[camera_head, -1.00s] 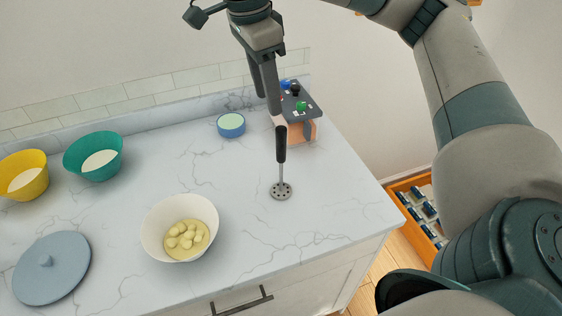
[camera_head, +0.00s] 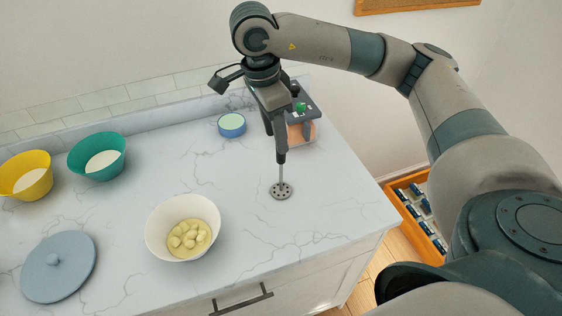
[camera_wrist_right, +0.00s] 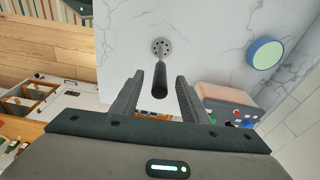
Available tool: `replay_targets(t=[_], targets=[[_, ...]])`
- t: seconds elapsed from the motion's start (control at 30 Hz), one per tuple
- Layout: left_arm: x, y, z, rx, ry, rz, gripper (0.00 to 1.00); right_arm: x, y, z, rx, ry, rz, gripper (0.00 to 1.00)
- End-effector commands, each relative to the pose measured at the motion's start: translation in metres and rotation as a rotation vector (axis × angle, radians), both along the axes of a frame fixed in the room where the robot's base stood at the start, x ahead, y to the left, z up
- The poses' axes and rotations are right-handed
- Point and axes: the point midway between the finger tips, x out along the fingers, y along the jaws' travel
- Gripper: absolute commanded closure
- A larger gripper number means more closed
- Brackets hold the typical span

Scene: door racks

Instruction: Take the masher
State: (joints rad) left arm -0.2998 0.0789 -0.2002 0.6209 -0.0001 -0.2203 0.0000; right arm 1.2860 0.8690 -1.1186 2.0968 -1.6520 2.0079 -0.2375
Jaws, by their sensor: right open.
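The masher (camera_head: 281,186) stands upright on the marble counter, its round perforated metal head down and its dark handle up. My right gripper (camera_head: 277,143) is above it, pointing down, with its fingers around the upper handle. In the right wrist view the masher's dark handle (camera_wrist_right: 160,80) lies between the two open fingers (camera_wrist_right: 157,95), with a gap visible on each side. The masher's perforated head (camera_wrist_right: 161,46) shows beyond the fingertips. My left gripper is not in view.
A white bowl of pale chunks (camera_head: 160,228) stands left of the masher. A blue-grey lid (camera_head: 58,268), a yellow bowl (camera_head: 26,184) and a teal bowl (camera_head: 97,146) are farther left. A small blue dish (camera_head: 231,125) and a box with coloured knobs (camera_head: 303,108) stand behind.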

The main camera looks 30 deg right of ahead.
Motion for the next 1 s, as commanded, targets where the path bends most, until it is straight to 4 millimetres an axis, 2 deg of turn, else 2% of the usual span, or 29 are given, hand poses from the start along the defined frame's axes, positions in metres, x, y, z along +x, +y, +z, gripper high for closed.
replay_targets(t=[0.47, 0.63, 0.87, 1.0], targets=[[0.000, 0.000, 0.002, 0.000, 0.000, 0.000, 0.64, 0.000, -0.001, -0.005, 0.000, -0.001, -0.001, 0.59], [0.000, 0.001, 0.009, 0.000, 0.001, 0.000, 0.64, -0.001, -0.004, -0.010, -0.002, 0.003, -0.001, 0.59], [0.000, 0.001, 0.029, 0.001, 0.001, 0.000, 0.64, -0.002, -0.011, -0.028, -0.002, 0.003, -0.001, 0.59], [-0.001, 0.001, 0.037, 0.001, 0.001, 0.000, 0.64, -0.002, -0.013, -0.046, 0.000, 0.004, -0.003, 0.59]])
